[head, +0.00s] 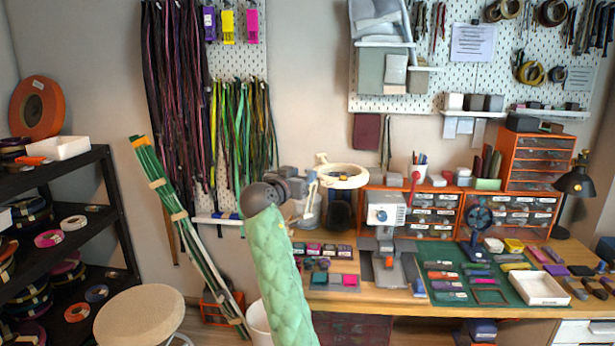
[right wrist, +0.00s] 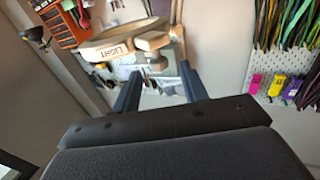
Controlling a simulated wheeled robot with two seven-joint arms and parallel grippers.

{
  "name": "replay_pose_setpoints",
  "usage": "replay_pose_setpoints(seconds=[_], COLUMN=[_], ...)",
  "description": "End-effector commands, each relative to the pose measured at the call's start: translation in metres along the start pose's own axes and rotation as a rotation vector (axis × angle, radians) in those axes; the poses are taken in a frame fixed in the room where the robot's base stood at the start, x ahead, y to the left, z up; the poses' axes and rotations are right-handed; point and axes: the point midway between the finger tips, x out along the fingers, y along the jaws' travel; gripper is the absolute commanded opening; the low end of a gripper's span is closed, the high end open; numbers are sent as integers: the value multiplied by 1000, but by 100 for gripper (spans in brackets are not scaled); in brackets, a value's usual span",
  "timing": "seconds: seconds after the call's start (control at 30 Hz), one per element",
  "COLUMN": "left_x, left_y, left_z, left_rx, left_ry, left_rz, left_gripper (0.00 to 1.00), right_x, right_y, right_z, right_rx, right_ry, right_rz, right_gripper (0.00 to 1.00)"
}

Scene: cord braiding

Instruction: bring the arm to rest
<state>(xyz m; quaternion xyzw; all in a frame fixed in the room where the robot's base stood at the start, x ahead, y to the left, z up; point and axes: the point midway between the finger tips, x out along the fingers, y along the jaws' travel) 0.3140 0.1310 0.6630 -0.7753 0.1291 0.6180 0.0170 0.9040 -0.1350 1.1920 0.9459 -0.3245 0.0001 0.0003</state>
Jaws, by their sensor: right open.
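My right gripper (head: 309,188) is raised in front of the workbench, at the end of my green-sleeved arm in the head view. In the right wrist view its two dark fingers (right wrist: 160,76) stand apart, with nothing held between them. A pale ring lamp (head: 342,176) is just beyond the gripper. The lamp (right wrist: 108,46) also shows past the fingertips in the right wrist view; I cannot tell the exact gap. My left gripper is not in view.
The workbench (head: 395,301) carries orange drawer units (head: 433,217), a green mat (head: 507,292), a white tray (head: 540,288) and a black desk lamp (head: 575,183). A round stool (head: 139,315) and a black shelf (head: 112,205) stand at the left. Cords (head: 178,100) hang on the wall.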

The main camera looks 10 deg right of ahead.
Motion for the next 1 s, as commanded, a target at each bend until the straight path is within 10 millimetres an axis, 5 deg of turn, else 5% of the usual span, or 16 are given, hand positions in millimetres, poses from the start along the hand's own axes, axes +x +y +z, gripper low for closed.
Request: replay_pose_setpoints(seconds=[0.67, 1.0], left_x=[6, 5], left_y=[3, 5], left_z=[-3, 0], left_rx=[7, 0], left_ry=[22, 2], left_rz=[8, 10], left_gripper=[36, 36], right_x=[-15, -30], right_y=[1, -4], right_z=[1, 17], right_rx=[-46, -152], right_ry=[-6, -179], right_rz=[4, -130], right_gripper=[43, 43])
